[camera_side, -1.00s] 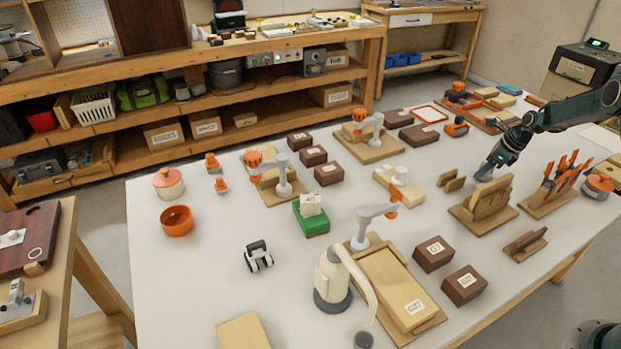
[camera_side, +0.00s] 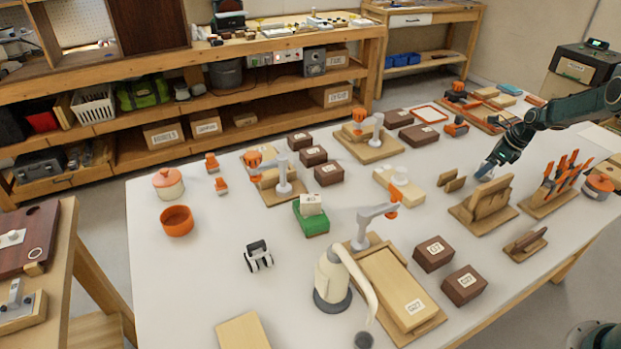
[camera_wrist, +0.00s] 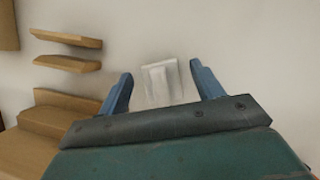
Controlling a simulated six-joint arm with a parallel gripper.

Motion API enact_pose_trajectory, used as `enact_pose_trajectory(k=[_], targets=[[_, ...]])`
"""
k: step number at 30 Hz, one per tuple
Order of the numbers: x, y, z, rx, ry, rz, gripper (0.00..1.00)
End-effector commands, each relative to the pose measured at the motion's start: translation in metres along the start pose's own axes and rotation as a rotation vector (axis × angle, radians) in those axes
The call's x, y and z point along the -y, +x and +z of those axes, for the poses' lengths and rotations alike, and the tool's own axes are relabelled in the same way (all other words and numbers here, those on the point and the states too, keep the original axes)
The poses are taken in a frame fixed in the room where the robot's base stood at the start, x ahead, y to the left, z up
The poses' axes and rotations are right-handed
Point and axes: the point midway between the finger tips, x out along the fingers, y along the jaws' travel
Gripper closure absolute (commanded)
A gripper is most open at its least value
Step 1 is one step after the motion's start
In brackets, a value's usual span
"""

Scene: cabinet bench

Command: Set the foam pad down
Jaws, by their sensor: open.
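My gripper (camera_side: 484,171) is at the right side of the bench, low over the white top, just behind a slotted wooden stand (camera_side: 485,205). In the wrist view my gripper (camera_wrist: 161,70) has its two blue fingers spread apart. A pale grey-white block, which looks like the foam pad (camera_wrist: 160,82), shows between the fingers, with a gap on each side. It appears to be on the white surface, though its exact contact is hard to tell. In the side view I cannot make out the pad; the gripper and stand may hide it.
Two small upright wooden plates (camera_side: 451,181) stand left of my gripper. A rack of orange-handled tools (camera_side: 560,178) stands to the right, beside an orange-lidded pot (camera_side: 599,184). Dark boxes (camera_side: 433,254) sit nearer the front.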

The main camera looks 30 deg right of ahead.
Motion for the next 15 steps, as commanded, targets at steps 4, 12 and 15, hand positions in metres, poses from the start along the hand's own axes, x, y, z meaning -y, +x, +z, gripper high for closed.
enact_pose_trajectory(k=[4, 12, 15], targets=[[0.0, -0.017, 0.0, 0.001, 0.0, -0.002, 0.34], [0.001, -0.06, 0.0, 0.001, 0.0, -0.002, 0.34], [0.001, -0.076, 0.0, 0.001, 0.001, -0.002, 0.34]])
